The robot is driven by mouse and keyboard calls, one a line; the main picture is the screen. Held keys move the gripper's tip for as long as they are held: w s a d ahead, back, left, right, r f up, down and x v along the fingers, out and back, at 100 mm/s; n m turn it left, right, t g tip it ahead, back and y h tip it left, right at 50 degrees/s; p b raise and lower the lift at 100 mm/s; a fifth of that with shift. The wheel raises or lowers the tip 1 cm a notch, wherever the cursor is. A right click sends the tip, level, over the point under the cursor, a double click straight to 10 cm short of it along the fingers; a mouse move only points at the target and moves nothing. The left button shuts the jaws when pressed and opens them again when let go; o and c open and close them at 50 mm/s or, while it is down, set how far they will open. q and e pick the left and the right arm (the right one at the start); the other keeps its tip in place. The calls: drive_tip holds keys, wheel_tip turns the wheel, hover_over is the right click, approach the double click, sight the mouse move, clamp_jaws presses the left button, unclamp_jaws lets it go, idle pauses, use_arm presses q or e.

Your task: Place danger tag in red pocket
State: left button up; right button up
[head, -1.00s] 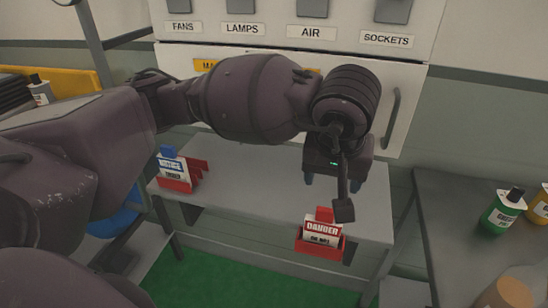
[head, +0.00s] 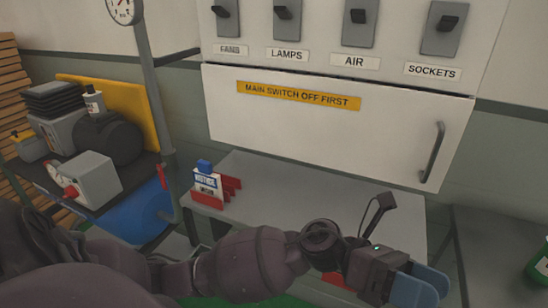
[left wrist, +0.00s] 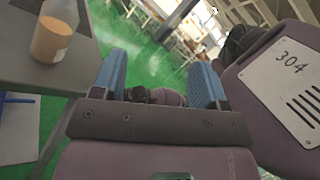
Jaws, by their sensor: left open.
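Part of a red pocket (head: 336,281) shows at the front edge of the grey shelf (head: 290,187), mostly covered by my left arm. The danger tag cannot be seen now, as my left arm covers that spot. My left gripper (head: 422,285) has blue fingers and is beyond the right front of the shelf, to the right of the red pocket. It points down and right. In the left wrist view its fingers (left wrist: 160,68) are spread wide with no tag between them. My right gripper is not in view.
A blue-and-white notice tag (head: 206,182) stands in another red holder (head: 231,187) at the shelf's left. A white cabinet (head: 330,130) with switches and a grey handle rises behind. A side table with a green bottle (head: 540,262) is at the right.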

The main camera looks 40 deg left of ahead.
use_arm(q)
drive_tip(key=w+a+f+n+t+y, duration=0.3)
drive_tip(key=a+f+n+t+y, duration=0.6)
drive_tip(key=n, duration=0.8)
drive_tip(key=w+a+f+n+t+y, duration=0.3)
drive_tip(key=a+f+n+t+y, duration=0.3)
drive_tip(key=n+t, duration=0.75)
drive_tip(key=s+a+f+n+g+y, duration=0.3)
drive_tip(key=s+a+f+n+g, duration=0.2)
drive_tip(key=s+f+n, duration=0.2)
drive_tip(key=s+a+f+n+g+y, duration=0.3)
drive_tip(key=s+a+f+n+g, duration=0.2)
drive_tip(key=f, duration=0.7)
drive_tip(key=s+n, duration=0.2)
drive_tip(key=n, duration=0.2)
drive_tip(key=shift+a+f+n, duration=0.3)
drive_tip(key=shift+a+n, duration=0.05)
drive_tip(key=shift+a, duration=0.05)
